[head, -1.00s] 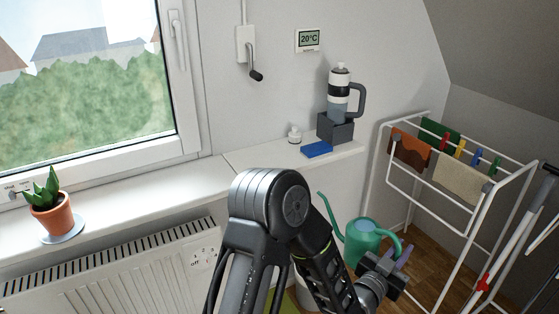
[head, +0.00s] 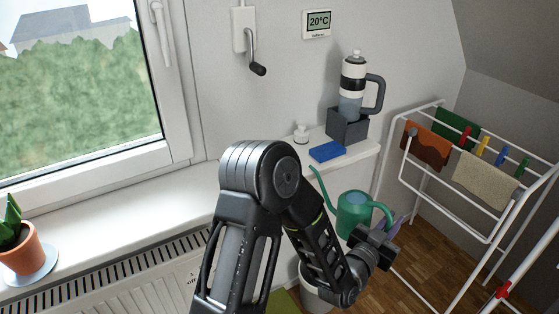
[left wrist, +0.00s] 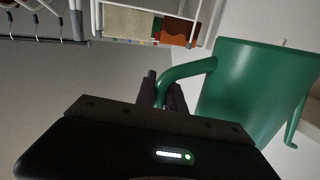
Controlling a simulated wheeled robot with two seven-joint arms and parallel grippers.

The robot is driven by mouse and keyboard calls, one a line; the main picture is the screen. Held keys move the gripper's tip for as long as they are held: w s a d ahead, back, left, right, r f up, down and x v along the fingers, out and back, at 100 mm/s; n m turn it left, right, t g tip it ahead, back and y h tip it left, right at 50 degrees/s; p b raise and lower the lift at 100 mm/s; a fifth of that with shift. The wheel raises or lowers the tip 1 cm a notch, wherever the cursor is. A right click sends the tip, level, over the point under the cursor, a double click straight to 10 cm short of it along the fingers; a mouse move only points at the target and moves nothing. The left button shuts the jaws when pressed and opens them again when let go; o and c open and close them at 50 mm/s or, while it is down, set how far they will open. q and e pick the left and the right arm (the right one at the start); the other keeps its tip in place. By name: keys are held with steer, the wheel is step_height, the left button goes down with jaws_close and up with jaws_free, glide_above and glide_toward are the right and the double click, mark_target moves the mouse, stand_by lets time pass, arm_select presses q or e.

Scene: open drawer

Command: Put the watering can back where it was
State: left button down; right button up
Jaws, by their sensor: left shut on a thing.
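The green watering can (head: 353,214) is held up in the right half of the head view, its spout pointing up and left. My left gripper (head: 388,232) is shut on its handle at the right side of the can. In the left wrist view the green can (left wrist: 262,92) fills the right side, and its curved handle runs between the fingers of my left gripper (left wrist: 160,92). The can's bottom is partly hidden by my arm in the head view. My right gripper is in neither view.
A drying rack (head: 437,180) with cloths stands at right. A potted plant (head: 18,248) stands on the windowsill. A whitish bin (head: 312,297) is below the can.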

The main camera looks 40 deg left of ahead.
arm_select(q)
steer(key=shift+d+r, duration=0.1)
steer(key=shift+r, duration=0.05)
steer(key=s+a+r+n+y, duration=0.1)
steer(key=a+r+y, duration=0.1)
steer(key=r, duration=0.4)
steer(key=s+a+r+n+g+y, duration=0.1)
steer(key=a+r+n+y, duration=0.1)
steer(key=r+y, duration=0.2)
steer(key=s+a+r+n+g+y, duration=0.1)
steer(key=a+r+n+y, duration=0.1)
steer(key=r, duration=0.6)
steer(key=shift+s+a+y, duration=0.3)
steer(key=shift+a+y, duration=0.1)
steer(key=shift+a, duration=0.05)
